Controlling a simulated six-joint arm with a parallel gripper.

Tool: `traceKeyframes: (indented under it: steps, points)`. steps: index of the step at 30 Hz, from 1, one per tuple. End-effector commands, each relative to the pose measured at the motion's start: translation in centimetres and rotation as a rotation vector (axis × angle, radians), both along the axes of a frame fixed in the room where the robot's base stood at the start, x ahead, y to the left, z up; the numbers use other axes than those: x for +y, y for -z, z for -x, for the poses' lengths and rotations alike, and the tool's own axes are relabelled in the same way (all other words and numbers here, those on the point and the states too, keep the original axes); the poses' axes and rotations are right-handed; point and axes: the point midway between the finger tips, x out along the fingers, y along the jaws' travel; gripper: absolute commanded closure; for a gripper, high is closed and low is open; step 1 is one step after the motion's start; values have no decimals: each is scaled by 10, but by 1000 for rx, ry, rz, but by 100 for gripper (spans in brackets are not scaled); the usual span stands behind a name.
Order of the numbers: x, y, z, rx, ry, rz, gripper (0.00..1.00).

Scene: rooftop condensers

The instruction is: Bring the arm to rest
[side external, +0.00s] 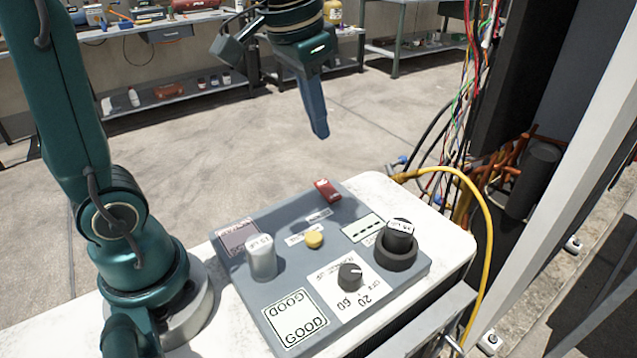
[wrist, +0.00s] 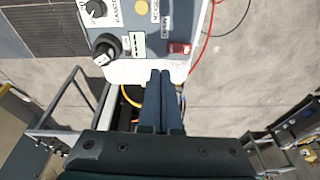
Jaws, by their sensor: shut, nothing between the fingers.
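My gripper (side external: 321,134) is shut and empty, with its blue fingers pointing down. In the side external view it hangs in the air above and behind the grey test panel (side external: 240,283), touching nothing. In the wrist view the shut fingers (wrist: 161,74) lie side by side, seen over the edge of the white bench (wrist: 130,72). A silver cylinder (side external: 262,260) with a white label stands on the panel's left side.
The panel also carries a yellow button (side external: 314,239), a black knob (side external: 350,276), a red block (side external: 327,190) and a card reading GOOD (side external: 295,318). A yellow hose (side external: 480,205), loose wires and a tall cabinet stand at the right. Open floor (side external: 230,140) lies behind the bench; shelves stand farther back.

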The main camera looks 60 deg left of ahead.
Motion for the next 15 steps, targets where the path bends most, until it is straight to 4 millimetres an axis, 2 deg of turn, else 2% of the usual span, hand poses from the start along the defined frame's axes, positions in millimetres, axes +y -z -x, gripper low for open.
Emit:
traceKeyframes:
  steps: [3, 7, 12, 15]
  points:
    - [-10, -7, 28, -74, 7, 0, 100]
    - [-18, -4, 58, -142, 9, 7, 100]
    - [-24, 15, 91, -213, -2, 23, 100]
    - [-26, 29, 104, -233, -16, 34, 100]
